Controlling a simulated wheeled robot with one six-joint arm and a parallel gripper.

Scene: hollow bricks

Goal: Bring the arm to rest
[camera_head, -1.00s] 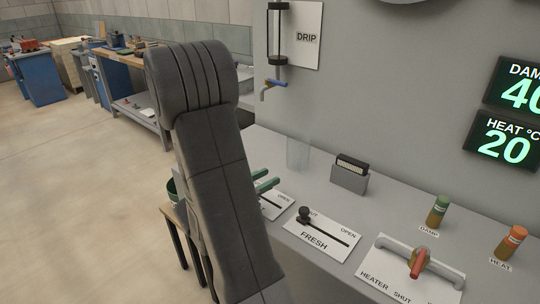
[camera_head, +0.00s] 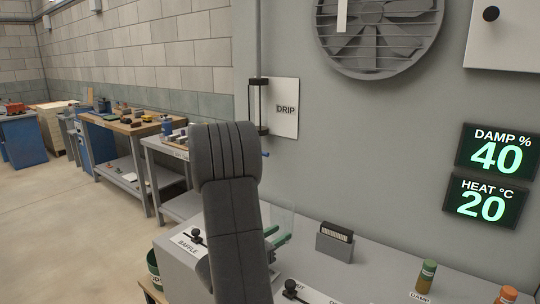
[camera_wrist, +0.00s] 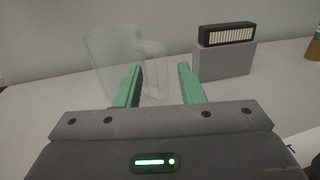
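My arm rises in the lower middle of the head view and bends over behind itself.
A grey holder with a black-framed filter (camera_head: 335,240) stands right of my gripper. The DRIP panel (camera_head: 284,108) and a fan (camera_head: 380,35) are on the wall. Displays (camera_head: 497,150) read 40 and 20. Workbenches stand at the left.

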